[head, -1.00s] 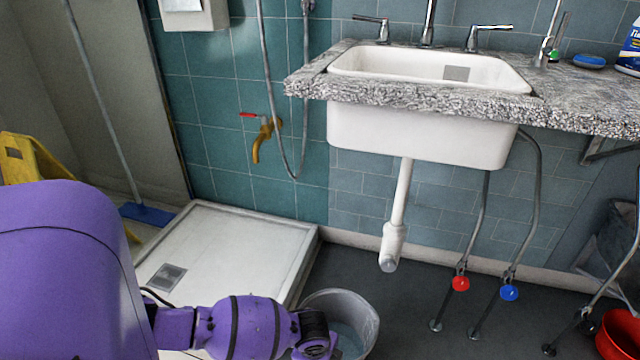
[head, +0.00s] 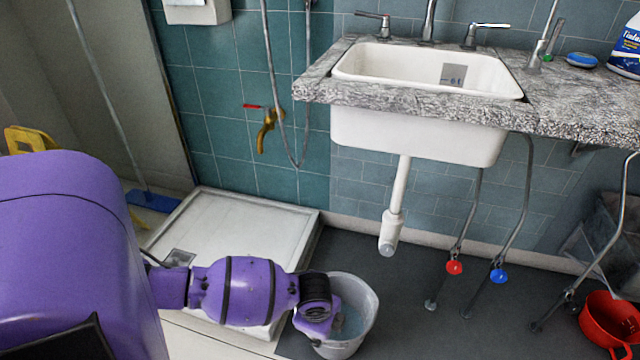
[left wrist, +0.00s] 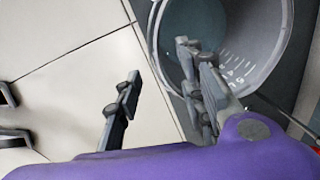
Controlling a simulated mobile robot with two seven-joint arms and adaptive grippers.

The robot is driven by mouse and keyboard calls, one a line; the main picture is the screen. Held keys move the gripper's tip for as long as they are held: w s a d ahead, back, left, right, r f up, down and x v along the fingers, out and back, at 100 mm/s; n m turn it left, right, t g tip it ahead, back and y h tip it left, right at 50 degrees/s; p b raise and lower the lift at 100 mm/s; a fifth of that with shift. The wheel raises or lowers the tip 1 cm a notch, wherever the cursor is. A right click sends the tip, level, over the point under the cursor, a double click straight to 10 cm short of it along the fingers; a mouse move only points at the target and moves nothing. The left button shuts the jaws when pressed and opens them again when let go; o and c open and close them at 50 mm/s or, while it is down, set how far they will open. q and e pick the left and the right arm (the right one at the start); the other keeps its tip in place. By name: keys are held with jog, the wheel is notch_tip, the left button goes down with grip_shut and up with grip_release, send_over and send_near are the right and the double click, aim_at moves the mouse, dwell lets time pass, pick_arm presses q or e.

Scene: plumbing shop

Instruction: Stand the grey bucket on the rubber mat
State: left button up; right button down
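The grey bucket (head: 350,345) stands upright on the dark floor in the head view, with a bluish tint inside. My left arm reaches to its left side, and the wrist covers part of the rim. In the left wrist view, the bucket (left wrist: 240,25) shows from above with marks on its inner wall. My left gripper (left wrist: 158,60) is open. One finger appears over the bucket's opening and the other outside the rim, over pale tile. I cannot tell whether either touches. My right gripper is not in view. I cannot clearly make out a rubber mat.
A white shower tray (head: 235,225) lies behind my left arm. A white sink (head: 420,135) in a stone counter overhangs the floor, with a drain pipe (head: 393,225) and supply hoses below. A red container (head: 610,325) is at the right.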

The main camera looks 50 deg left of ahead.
pick_arm(q)
jog(key=shift+s+r, duration=0.1)
jog(key=shift+r, duration=0.45)
jog(key=s+d+f+n+h, duration=0.1)
jog(key=s+d+f+n, duration=0.1)
jog(key=s+d, duration=0.35)
jog(key=s+d+f+n+t+h, duration=0.1)
jog(key=s+d+f, duration=0.15)
jog(key=s, duration=0.65)
jog(key=s+d+f+n+h, duration=0.1)
jog(key=s+d+n, duration=0.1)
jog(key=s+d, duration=0.35)
jog(key=s+a+r+n+t+y, duration=0.1)
jog(key=s+r+n, duration=0.2)
jog(key=s, duration=0.4)
jog(key=s+a+r+n+t+y, duration=0.1)
jog(key=s+r+n, duration=0.3)
jog(key=s, duration=0.4)
jog(key=shift+s+r, duration=0.25)
jog(key=shift+r, duration=0.25)
jog(key=shift+s, duration=0.1)
